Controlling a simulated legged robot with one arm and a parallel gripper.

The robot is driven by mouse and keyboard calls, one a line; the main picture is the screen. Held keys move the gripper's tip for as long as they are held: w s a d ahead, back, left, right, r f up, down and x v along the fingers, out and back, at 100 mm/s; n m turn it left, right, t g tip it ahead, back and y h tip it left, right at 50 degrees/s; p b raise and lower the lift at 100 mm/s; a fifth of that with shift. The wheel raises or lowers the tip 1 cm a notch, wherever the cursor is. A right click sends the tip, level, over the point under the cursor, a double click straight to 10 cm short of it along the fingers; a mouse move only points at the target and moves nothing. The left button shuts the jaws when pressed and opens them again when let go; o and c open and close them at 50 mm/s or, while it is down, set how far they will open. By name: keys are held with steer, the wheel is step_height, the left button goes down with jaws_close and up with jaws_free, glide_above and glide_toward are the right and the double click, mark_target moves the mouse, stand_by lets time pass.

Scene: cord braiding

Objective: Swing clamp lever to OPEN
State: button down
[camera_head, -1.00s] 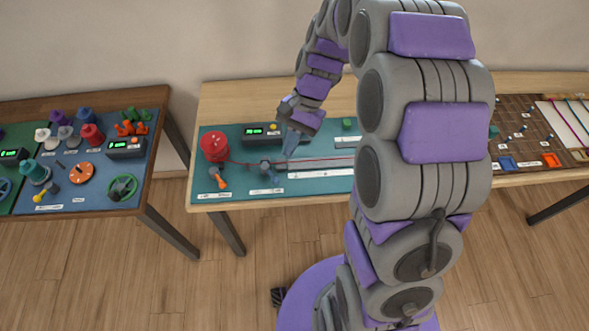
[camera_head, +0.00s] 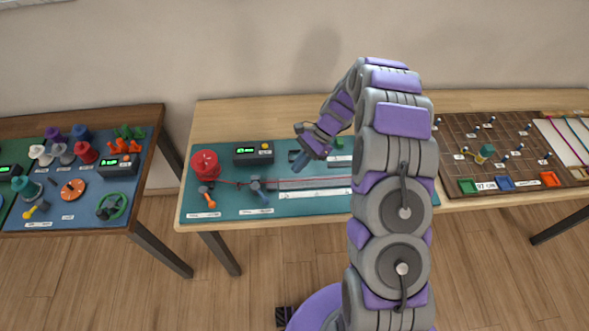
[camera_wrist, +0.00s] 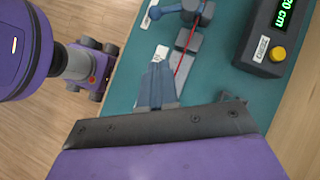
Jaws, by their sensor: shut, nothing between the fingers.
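The clamp (camera_head: 257,184) is a small dark grey block with a blue lever, on the teal board (camera_head: 230,207) of the middle table. A red cord runs to it from the red spool (camera_head: 206,164). In the wrist view the clamp (camera_wrist: 190,40) is at the top, and its blue lever (camera_wrist: 168,11) points left, towards a white label. My gripper (camera_head: 301,160) is right of the clamp and apart from it, above the board. Its blue-grey fingers (camera_wrist: 156,80) are together and empty, pointing towards the clamp. I cannot read the lever's label.
A grey display box (camera_head: 253,154) with a yellow button stands behind the clamp. An orange-handled tool (camera_head: 208,198) lies left of it. A long grey track (camera_head: 315,183) with a white ruler is on the right. Other tables with parts stand on both sides.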

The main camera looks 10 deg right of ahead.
mark_target(260, 195)
steer(key=b+x, duration=0.2)
steer(key=x, duration=0.6)
steer(key=shift+s+a+f, duration=0.1)
steer(key=shift+s+f, duration=0.1)
steer(key=shift+f, duration=0.15)
steer(key=shift+s+a+b, duration=0.15)
steer(key=shift+s+a, duration=0.05)
steer(key=shift+a, duration=0.3)
steer(key=shift+s+a+b, duration=0.15)
steer(key=shift+s+a, duration=0.05)
steer(key=shift+a, duration=0.35)
steer(key=shift+s+a+f, duration=0.15)
steer(key=shift+s+a, duration=0.2)
steer(key=shift+a, duration=0.25)
